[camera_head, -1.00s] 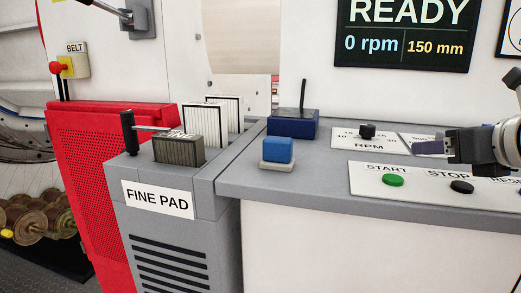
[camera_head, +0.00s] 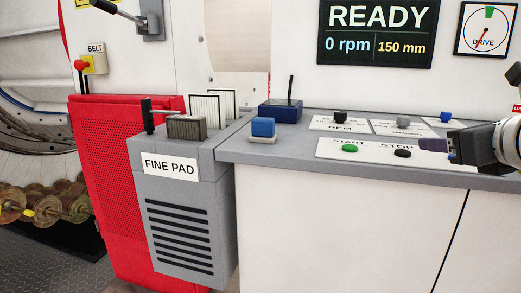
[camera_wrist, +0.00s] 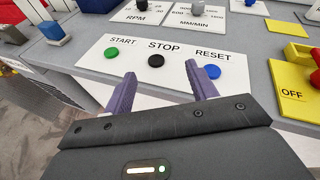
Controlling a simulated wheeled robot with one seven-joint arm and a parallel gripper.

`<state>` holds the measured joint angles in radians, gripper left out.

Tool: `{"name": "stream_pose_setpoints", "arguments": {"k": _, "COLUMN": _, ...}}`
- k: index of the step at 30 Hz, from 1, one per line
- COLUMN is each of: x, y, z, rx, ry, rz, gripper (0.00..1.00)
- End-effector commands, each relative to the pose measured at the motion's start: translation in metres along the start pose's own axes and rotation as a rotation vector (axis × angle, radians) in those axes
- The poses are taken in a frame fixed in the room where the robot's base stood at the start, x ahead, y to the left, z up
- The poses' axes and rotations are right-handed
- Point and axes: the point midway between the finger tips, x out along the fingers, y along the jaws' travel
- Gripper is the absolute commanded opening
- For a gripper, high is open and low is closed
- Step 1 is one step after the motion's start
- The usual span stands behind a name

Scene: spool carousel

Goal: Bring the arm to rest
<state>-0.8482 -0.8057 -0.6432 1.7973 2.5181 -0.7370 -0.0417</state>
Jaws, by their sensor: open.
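My gripper (camera_wrist: 163,96) is open and empty in the wrist view, its two purple fingers apart. It is over the front of the button panel (camera_wrist: 88,54), near the black STOP button (camera_wrist: 155,60), with the blue RESET button (camera_wrist: 212,71) beyond the right finger and the green START button (camera_wrist: 111,53) to the left. In the head view my gripper (camera_head: 435,144) is at the right, above the grey console (camera_head: 270,155). The RESET button is hidden there behind my arm.
The display (camera_head: 376,32) reads READY, 0 rpm, 150 mm. A blue block (camera_head: 263,127) sits on the console's left end, beside the FINE PAD unit (camera_head: 190,225). A red perforated guard (camera_head: 105,160) stands at left. A yellow OFF panel (camera_wrist: 292,92) is at right in the wrist view.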

Motion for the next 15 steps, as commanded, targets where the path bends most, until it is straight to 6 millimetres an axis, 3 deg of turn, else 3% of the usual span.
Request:
{"name": "stream_pose_setpoints", "arguments": {"k": 10, "x": -0.015, "y": -0.005, "z": 0.029, "rx": -0.345, "ry": -0.158, "rz": -0.225, "gripper": 0.57}}
{"name": "stream_pose_setpoints", "arguments": {"k": 15, "x": -0.029, "y": 0.019, "z": 0.052, "rx": -0.683, "ry": -0.281, "rz": -0.339, "gripper": 0.57}}
